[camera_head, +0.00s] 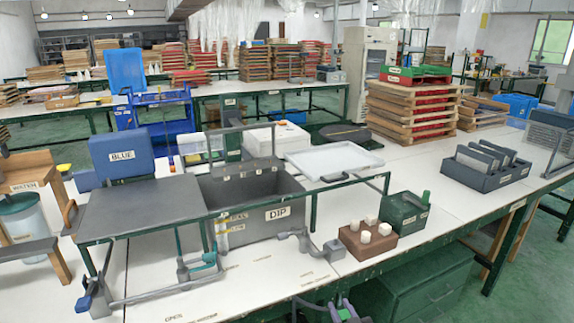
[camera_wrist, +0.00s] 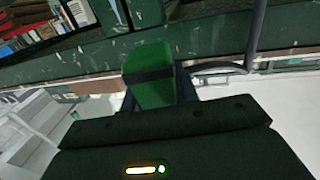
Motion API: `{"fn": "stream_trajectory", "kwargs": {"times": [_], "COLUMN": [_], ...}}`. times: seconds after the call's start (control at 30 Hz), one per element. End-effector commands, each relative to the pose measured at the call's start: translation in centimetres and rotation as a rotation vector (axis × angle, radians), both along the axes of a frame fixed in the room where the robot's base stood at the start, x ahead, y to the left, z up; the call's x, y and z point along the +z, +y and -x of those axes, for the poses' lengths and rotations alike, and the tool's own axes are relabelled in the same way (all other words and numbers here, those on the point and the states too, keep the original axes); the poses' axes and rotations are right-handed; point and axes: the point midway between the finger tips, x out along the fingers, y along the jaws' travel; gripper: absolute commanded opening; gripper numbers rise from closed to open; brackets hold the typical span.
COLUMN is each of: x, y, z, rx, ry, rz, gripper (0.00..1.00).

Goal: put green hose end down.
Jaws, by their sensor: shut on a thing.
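The green hose end (camera_wrist: 152,72) shows in the wrist view as a green block with a dark band across it. My gripper (camera_wrist: 155,92) is shut on it, with a dark finger on each side. The lower part of the green piece is hidden behind my dark gripper body.
The grey DIP tank (camera_head: 277,213) stands behind a green rail on the white table. To its right are a brown block (camera_head: 367,242) with white cubes, a dark green box (camera_head: 404,212) and a slotted grey holder (camera_head: 487,168).

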Motion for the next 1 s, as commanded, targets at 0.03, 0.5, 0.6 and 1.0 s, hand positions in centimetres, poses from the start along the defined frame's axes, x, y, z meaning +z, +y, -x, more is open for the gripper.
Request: {"fn": "stream_trajectory", "kwargs": {"times": [0.03, 0.5, 0.6, 1.0], "x": [1.1, 5.9, 7.1, 12.0], "y": [0.2, 0.4, 0.4, 0.0], "z": [0.0, 0.5, 0.7, 1.8], "rx": [-0.006, -0.123, -0.148, -0.239], "ry": [0.001, 0.0, 0.0, 0.0], "rz": [0.0, 0.001, 0.001, 0.001], "gripper": [0.07, 0.07, 0.07, 0.07]}}
